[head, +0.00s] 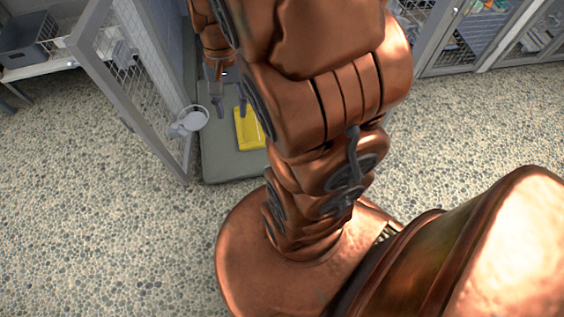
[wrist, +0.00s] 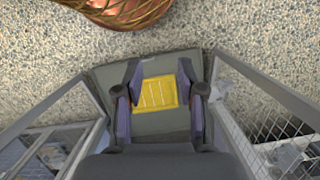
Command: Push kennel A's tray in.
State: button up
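A grey-green tray (head: 225,168) sticks out of the kennel opening at floor level, and it also shows in the wrist view (wrist: 158,62). A flat yellow item (head: 249,130) lies on the tray; in the wrist view it is a ribbed rectangle (wrist: 155,93). My gripper (head: 230,106) is over the tray. In the wrist view its two fingers (wrist: 159,95) are spread apart to either side of the yellow item, with nothing held between them. I cannot tell whether the fingertips touch the tray. My arm hides the tray's right side in the head view.
More mesh kennels (head: 470,40) stand at the back right. A shelf with a grey bin (head: 22,40) is at far left. The pebbled floor (head: 90,240) in front is clear.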

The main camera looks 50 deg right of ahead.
jog(key=w+d+f+m+y+b, duration=0.1)
jog(key=w+d+f+m+b, duration=0.3)
jog(key=f, duration=0.6)
jog(key=d+f+m+t+b, duration=0.1)
jog(key=d+f+m+b, duration=0.1)
jog(key=d+f+b, duration=0.6)
jog(key=w+d+f+m+y+b, duration=0.1)
jog(key=w+d+f+m+b, duration=0.15)
jog(key=f, duration=0.95)
jog(key=s+d+f+m+t+b, duration=0.1)
jog(key=d+f+m+b, duration=0.25)
jog(key=f, duration=0.65)
jog(key=s+d+f+m+b, duration=0.1)
jog(key=d+f+m+b, duration=0.3)
jog(key=f, duration=0.6)
jog(key=s+d+f+m+t+b, duration=0.1)
jog(key=d+f+b, duration=0.3)
jog(key=f, duration=0.5)
jog(key=shift+y, duration=0.4)
jog(key=shift+s+a+r+b+x, duration=0.15)
jog(key=shift+b+x, duration=0.4)
jog(key=shift+x, duration=0.75)
jog(key=shift+a+b+x, duration=0.25)
jog(key=shift+b+x, duration=0.25)
jog(key=shift+x, duration=0.75)
jog(key=shift+s+a+r+b+x, duration=0.15)
jog(key=shift+b+x, duration=0.4)
jog(key=shift+x, duration=0.75)
jog(key=shift+w, duration=0.1)
grip_shut()
